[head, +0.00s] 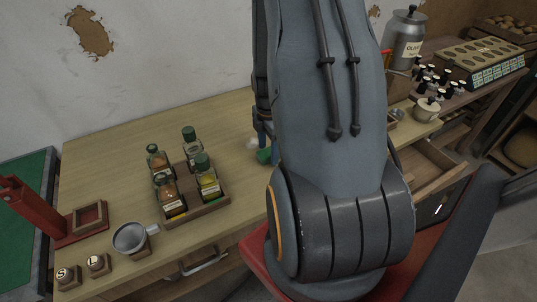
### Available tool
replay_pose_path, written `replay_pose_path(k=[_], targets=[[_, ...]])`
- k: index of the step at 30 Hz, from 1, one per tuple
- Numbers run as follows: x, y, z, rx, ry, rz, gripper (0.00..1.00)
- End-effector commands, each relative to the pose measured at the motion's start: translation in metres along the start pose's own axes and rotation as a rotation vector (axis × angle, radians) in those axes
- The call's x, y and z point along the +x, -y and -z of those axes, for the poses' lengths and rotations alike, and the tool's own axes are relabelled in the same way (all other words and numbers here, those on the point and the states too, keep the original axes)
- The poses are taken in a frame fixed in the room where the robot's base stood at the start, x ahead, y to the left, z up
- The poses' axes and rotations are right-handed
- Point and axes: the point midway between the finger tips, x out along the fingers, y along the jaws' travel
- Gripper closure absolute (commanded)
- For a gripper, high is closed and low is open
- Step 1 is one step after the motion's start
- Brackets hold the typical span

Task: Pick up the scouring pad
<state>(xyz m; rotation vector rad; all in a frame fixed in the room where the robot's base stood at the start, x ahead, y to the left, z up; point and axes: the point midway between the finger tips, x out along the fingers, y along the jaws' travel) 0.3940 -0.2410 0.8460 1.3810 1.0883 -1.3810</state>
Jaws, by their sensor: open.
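A small green object (264,156), which looks like the scouring pad, lies on the wooden table, partly hidden behind my arm. A small whitish item (252,143) sits just behind and left of it. My gripper (264,133) shows only in part at the left edge of my arm, just above the green object. It is open. My arm hides the rest of it, and I cannot tell whether its fingers touch the pad.
A wooden tray (209,207) with several green-capped bottles stands on the table (110,147) to the left. A drawer (432,165) stands open at right. The table's back left is clear.

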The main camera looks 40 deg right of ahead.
Motion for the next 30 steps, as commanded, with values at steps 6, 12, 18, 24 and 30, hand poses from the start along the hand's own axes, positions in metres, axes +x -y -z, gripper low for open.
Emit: replay_pose_path(k=[6, 12, 18, 24, 30], targets=[[0.0, 0.0, 0.0, 0.0, 0.0, 0.0, 0.57], [0.0, 0.0, 0.0, 0.0, 0.0, 0.0, 0.84], [-0.001, 0.0, 0.0, 0.0, 0.0, 0.0, 0.84], [-0.008, -0.001, 0.0, 0.0, 0.001, -0.003, 0.85], [-0.029, -0.002, 0.0, 0.0, 0.002, -0.005, 0.85]])
